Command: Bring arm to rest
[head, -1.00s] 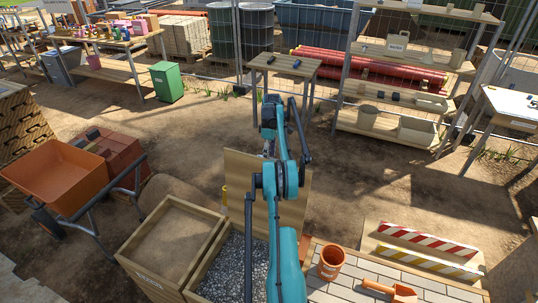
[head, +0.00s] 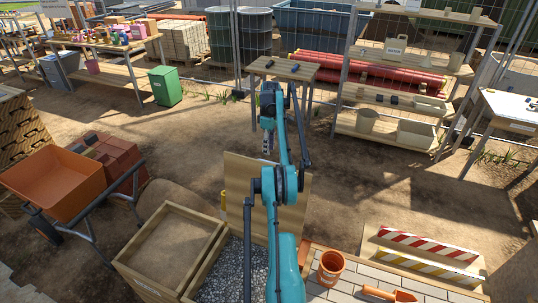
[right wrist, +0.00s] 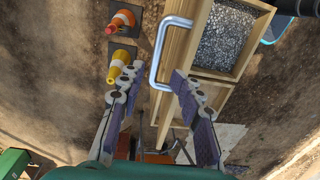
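My right arm, teal and dark grey, stretches forward over the work area in the head view. Its gripper (head: 267,148) is small there, in front of an upright wooden panel (head: 236,172). In the right wrist view the right gripper (right wrist: 160,83) is open, its two padded fingers apart with nothing held between them. A bent metal handle (right wrist: 157,62) on a wooden edge lies just beyond the fingertips; I cannot tell the exact distance. My left gripper is not in view.
A gravel bin (right wrist: 228,38) and a sand-coloured bin (head: 164,212) stand by the arm. An orange wheelbarrow (head: 52,183) is left. Open dirt lies right of the panel.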

